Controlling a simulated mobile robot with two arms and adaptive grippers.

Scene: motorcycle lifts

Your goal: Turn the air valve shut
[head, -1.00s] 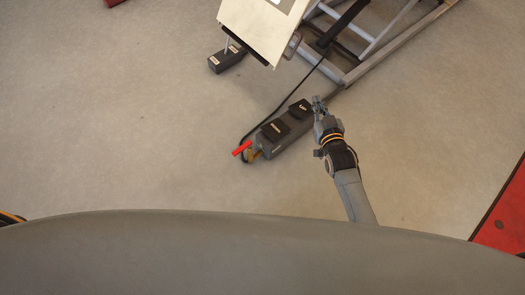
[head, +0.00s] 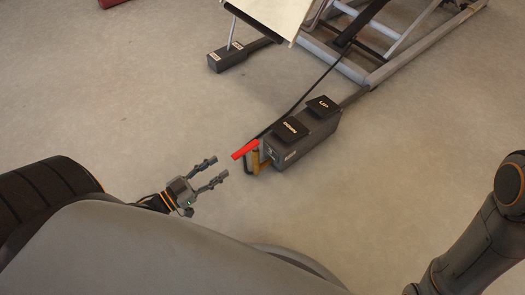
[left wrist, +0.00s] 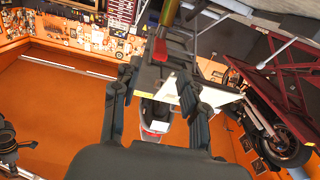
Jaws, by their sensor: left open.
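The air valve has a red lever handle (head: 245,149) on a brass body (head: 257,163), at the near left end of the dark foot pedal box (head: 311,139). The lever slants from lower left to upper right. My left gripper (head: 221,167) is open and empty, just left of and below the lever, apart from it in the picture. In the left wrist view the red lever (left wrist: 160,48) shows beyond and between the open fingers (left wrist: 156,78), with brass behind it. My right arm shows at the right edge of the head view; its gripper is out of frame.
The pedal box carries two black pedals marked UP and DOWN. A black hose loops by the valve and runs to the lift frame (head: 385,70). A smaller dark block (head: 231,58) lies at the back. Open floor (head: 120,110) lies left of the valve.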

